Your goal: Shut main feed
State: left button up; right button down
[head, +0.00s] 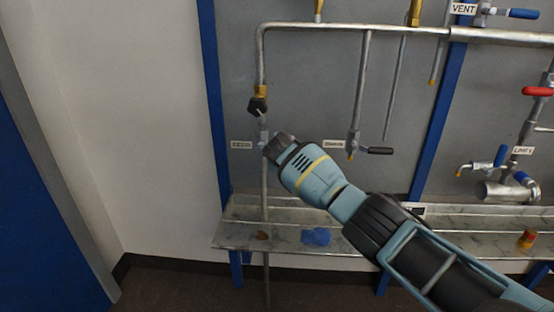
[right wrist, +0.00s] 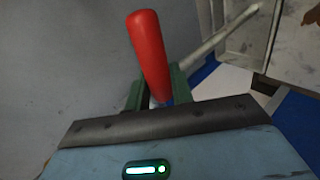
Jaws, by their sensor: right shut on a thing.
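My right gripper (head: 267,142) reaches in from the lower right to the vertical pipe (head: 264,185) at the left of the panel. In the right wrist view its green fingers stand on both sides of the base of a red handle (right wrist: 148,50), and they are shut on it. The handle sticks up past the fingers. In the head view my gripper hides this handle. A small label (head: 242,145) is left of the pipe, too small to read. My left gripper is not in view.
A brass fitting with a dark knob (head: 258,105) is just above my gripper. A black-handled valve (head: 378,150), another red handle (head: 537,91) and blue-handled valves are to the right. A blue cloth (head: 316,237) lies on the metal shelf (head: 225,240).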

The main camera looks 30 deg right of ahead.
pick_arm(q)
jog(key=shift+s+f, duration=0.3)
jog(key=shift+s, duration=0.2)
pick_arm(e)
jog(key=shift+d+r+n+g+h, duration=0.15)
jog(key=shift+r+n+g+h, duration=0.35)
jog(key=shift+h, duration=0.2)
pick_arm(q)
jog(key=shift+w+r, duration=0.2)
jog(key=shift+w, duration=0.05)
pick_arm(e)
jog(key=shift+r, duration=0.1)
jog(key=c, duration=1.3)
grip_release()
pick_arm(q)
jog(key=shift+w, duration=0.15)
pick_arm(e)
jog(key=shift+o, duration=0.2)
jog(key=shift+s, duration=0.1)
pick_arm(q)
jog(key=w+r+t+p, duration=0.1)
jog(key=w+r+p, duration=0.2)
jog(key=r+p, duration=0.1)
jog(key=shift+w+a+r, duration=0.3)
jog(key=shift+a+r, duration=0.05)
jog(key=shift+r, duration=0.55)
pick_arm(e)
jog(key=v, duration=0.7)
jog(key=shift+s+r, duration=0.2)
jog(key=shift+s, duration=0.05)
